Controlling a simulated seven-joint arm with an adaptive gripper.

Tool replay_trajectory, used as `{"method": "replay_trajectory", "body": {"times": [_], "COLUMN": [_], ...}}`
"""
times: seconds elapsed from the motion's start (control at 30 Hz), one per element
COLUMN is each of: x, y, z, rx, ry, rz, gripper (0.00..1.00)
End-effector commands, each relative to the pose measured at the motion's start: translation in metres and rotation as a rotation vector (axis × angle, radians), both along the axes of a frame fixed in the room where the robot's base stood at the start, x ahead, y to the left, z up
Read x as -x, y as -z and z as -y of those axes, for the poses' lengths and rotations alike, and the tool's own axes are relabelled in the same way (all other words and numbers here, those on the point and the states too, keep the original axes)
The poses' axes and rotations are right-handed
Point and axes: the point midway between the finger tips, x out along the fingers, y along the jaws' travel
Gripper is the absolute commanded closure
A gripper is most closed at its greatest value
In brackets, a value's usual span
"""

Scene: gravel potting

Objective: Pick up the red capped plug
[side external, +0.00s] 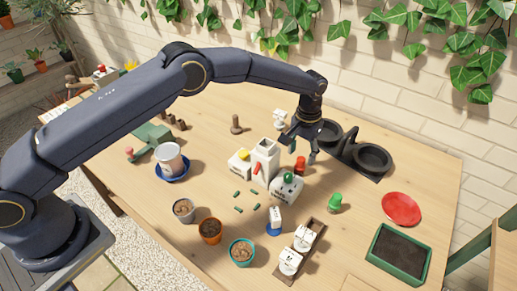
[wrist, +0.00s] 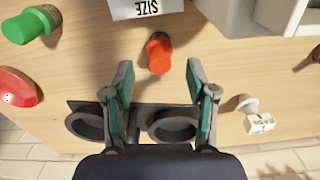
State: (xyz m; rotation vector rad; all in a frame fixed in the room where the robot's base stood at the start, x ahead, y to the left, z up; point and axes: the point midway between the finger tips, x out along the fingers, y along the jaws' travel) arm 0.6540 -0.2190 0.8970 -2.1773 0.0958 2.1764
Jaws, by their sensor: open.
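The red capped plug (side external: 300,166) stands on the wooden table, just behind a white box with a green knob. In the wrist view the red plug (wrist: 159,53) lies a little beyond the fingertips, roughly centred between them. My gripper (side external: 298,149) hangs above and close to the plug. In the wrist view my gripper (wrist: 160,80) has its two teal-padded fingers spread wide, with nothing between them. The exact height of the fingertips above the plug is hard to tell.
The white box (side external: 287,189) and a tall white box (side external: 265,162) crowd the plug's near side. A black two-ring holder (side external: 372,160) stands behind. A green plug (side external: 335,203) and red saucer (side external: 401,209) lie to the right. A white-labelled peg (wrist: 258,122) shows in the wrist view.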

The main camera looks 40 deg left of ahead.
Motion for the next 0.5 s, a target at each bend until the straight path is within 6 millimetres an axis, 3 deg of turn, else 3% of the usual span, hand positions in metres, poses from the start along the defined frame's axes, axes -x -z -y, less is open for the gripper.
{"method": "replay_trajectory", "body": {"times": [0.2, 0.4, 0.5], "x": [0.001, 0.001, 0.001], "y": [0.031, 0.031, 0.031], "z": [0.001, 0.001, 0.001], "rx": [-0.001, -0.001, -0.001], "ry": [0.001, 0.001, 0.001], "rz": [-0.001, 0.0, 0.0], "gripper": [0.43, 0.43, 0.54]}}
